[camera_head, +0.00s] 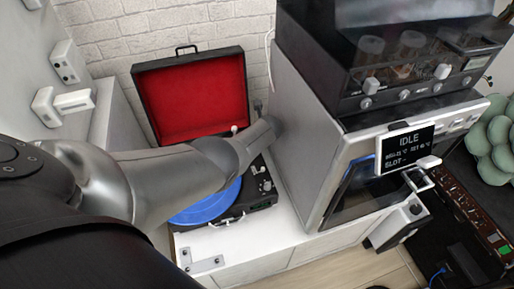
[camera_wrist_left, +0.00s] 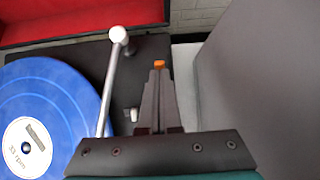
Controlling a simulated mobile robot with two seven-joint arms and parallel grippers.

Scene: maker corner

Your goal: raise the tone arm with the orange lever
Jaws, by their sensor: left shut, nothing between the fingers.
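The record player (camera_head: 243,208) stands open on a white counter, its lid (camera_head: 192,95) lined in red. A blue record (camera_wrist_left: 50,95) lies on it, partly hidden by my left arm in the head view. The silver tone arm (camera_wrist_left: 110,80) runs from a white ball at its rear along the record's right edge; its front end is hidden by my gripper. The orange lever (camera_wrist_left: 159,64) shows as a small tip just beyond my left fingertips. My left gripper (camera_wrist_left: 158,72) is shut and empty, right of the tone arm. I cannot tell whether it touches the lever.
A white brick wall (camera_head: 115,40) is behind. A metal bracket (camera_head: 203,265) lies on the counter in front.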

